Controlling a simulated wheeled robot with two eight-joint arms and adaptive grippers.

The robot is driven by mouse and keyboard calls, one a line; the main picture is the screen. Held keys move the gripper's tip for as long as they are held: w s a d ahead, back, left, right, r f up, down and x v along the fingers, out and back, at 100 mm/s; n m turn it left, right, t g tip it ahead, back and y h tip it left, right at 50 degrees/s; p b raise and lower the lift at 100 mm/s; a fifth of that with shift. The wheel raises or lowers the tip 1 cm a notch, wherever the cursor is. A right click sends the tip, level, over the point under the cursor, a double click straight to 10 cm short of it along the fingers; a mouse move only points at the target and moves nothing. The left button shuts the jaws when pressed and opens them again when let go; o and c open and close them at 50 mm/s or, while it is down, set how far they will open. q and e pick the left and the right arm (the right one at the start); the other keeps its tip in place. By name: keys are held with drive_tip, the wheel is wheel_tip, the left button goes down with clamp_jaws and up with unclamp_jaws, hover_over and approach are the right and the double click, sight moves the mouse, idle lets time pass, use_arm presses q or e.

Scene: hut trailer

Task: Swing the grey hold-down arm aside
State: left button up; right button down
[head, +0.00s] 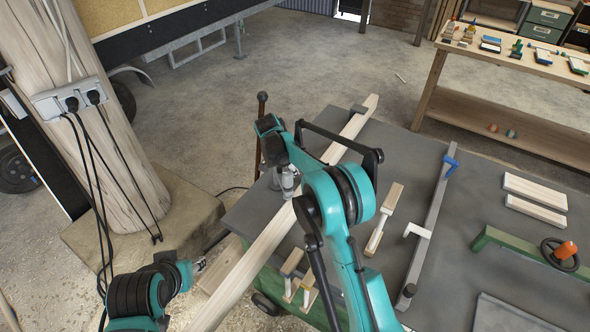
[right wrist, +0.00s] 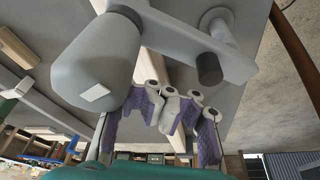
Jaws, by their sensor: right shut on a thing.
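The grey hold-down arm (head: 287,182) stands at the left edge of the grey bench (head: 400,200), beside the long wooden beam (head: 335,145), mostly hidden behind my right arm. In the right wrist view the hold-down arm (right wrist: 180,40) is large and close, with a rounded grey body and a spindle ending in a dark foot (right wrist: 209,70).
The bench also holds a light-handled tool (head: 384,217), a long grey bar with a blue clip (head: 430,225), wood strips (head: 535,190) and a green vice-like bar (head: 520,245). A post with plugs and cables (head: 85,120) stands left. Open floor lies behind the bench.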

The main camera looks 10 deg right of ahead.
sight(283, 177)
drive_tip(key=a+m, duration=0.1)
drive_tip(key=s+a, duration=0.1)
drive_tip(key=a+m, duration=0.1)
drive_tip(key=a, duration=0.1)
drive_tip(key=shift+s+m+g, duration=0.3)
drive_tip(key=shift+s+g, duration=0.1)
drive_tip(key=shift+w+a, duration=0.25)
drive_tip(key=shift+a, duration=1.05)
drive_tip(key=shift+w+a, duration=0.2)
drive_tip(key=shift+a, duration=1.2)
